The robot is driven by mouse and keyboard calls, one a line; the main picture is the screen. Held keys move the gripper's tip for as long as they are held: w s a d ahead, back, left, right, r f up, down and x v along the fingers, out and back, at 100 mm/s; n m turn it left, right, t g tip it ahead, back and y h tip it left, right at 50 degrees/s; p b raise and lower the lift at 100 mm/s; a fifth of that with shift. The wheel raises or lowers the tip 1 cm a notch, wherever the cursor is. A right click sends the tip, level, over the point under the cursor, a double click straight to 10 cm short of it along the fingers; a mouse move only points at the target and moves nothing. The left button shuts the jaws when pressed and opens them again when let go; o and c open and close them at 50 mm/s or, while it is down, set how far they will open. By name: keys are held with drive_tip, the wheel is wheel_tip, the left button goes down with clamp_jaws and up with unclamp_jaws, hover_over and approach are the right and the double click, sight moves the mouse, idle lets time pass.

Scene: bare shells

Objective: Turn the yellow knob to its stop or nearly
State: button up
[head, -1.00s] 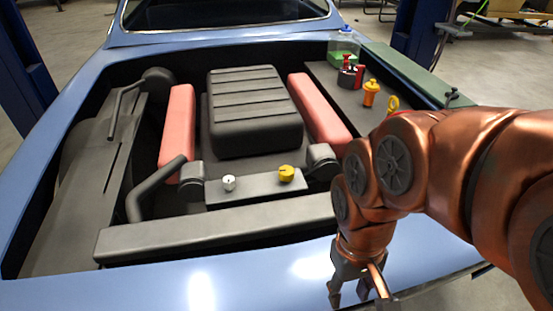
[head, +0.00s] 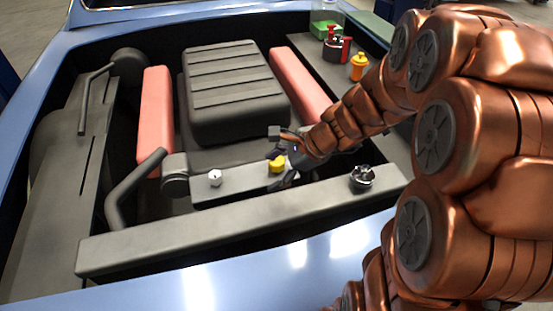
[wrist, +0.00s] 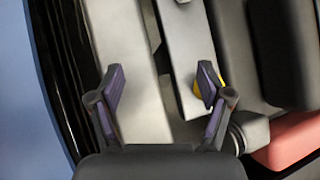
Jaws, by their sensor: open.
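The yellow knob (head: 276,165) sits on the grey bar in the engine bay, partly covered by my gripper (head: 280,162) in the head view. In the wrist view, my gripper (wrist: 161,73) is open with its two dark fingers well apart. There the yellow knob (wrist: 223,79) shows only as slivers around the right finger's tip, which hides most of it. The knob is not centred between the fingers. I cannot tell whether that finger touches it.
A white knob (head: 215,178) stands on the same bar to the left. A black cap (head: 361,177) sits on the front beam (head: 240,226). A ribbed black block (head: 235,90) lies behind, between two red covers. An orange bottle (head: 358,67) stands at the back right.

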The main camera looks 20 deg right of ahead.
sight(277, 160)
drive_tip(key=w+d+f+m+t, duration=0.1)
drive_tip(key=w+d+m, duration=0.1)
drive_tip(key=w+d+f+m, duration=0.1)
drive_tip(key=w+d+m, duration=0.1)
drive_tip(key=d+m, duration=0.1)
drive_tip(key=w+d+f+m+t+h, duration=0.1)
drive_tip(key=w+d+m, duration=0.1)
drive_tip(key=shift+w+d+t, duration=0.2)
drive_tip(key=shift+t, duration=0.1)
drive_tip(key=shift+x, duration=3.85)
drive_tip(key=shift+d, duration=0.1)
drive_tip(key=c, duration=1.2)
